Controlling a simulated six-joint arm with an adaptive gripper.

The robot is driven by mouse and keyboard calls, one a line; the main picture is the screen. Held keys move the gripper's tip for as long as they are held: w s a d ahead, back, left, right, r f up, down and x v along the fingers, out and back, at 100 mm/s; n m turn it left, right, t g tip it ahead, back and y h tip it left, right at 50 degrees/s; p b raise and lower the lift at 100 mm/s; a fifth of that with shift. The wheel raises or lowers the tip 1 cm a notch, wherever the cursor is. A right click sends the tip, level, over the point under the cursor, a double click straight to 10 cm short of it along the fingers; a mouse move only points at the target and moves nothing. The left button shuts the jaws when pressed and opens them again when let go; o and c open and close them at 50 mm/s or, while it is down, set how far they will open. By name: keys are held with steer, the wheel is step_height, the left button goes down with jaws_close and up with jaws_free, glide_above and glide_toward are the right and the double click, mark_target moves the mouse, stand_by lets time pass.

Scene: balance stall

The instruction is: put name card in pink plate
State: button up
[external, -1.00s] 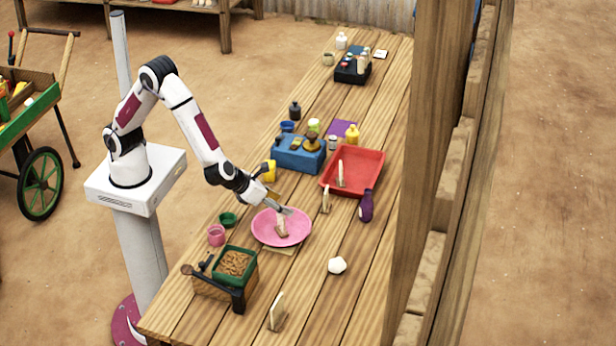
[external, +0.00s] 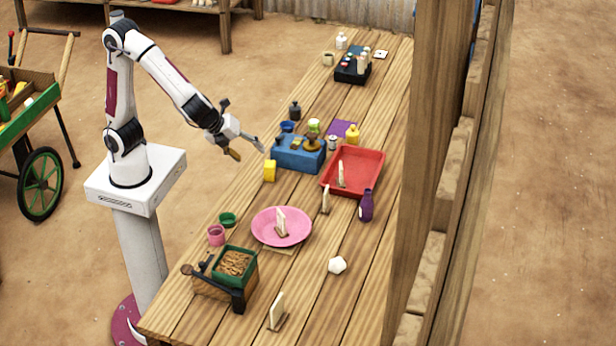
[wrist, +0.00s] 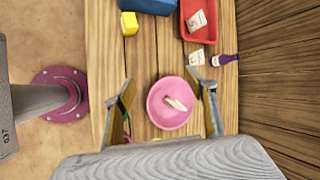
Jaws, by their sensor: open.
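A pink plate (external: 268,233) sits on the wooden table, and it also shows in the wrist view (wrist: 158,114). A small white name card with a wooden foot (external: 281,222) stands in the plate; the card is visible in the wrist view (wrist: 176,103) too. My gripper (external: 246,149) is open and empty, raised well above the table and back from the plate. In the wrist view its fingers (wrist: 164,88) are spread wide, with the plate far below between them.
Other name cards stand by the red tray (external: 372,178), in it, and at the near edge (external: 277,311). A blue box (external: 290,157), yellow block (external: 269,171), purple bottle (external: 366,205), white lump (external: 337,265) and green-topped crate (external: 225,273) surround the plate. A wooden post (external: 432,150) rises at right.

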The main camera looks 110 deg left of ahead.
steer(key=s+d+r+n+h, duration=0.2)
steer(key=s+n, duration=0.5)
steer(key=s, duration=0.4)
steer(key=s+d+r+n+t+h, duration=0.1)
steer(key=s+d+r+n+h, duration=0.2)
steer(key=s+n, duration=0.5)
steer(key=s+r, duration=0.1)
steer(key=s, duration=0.2)
steer(key=shift+h, duration=0.3)
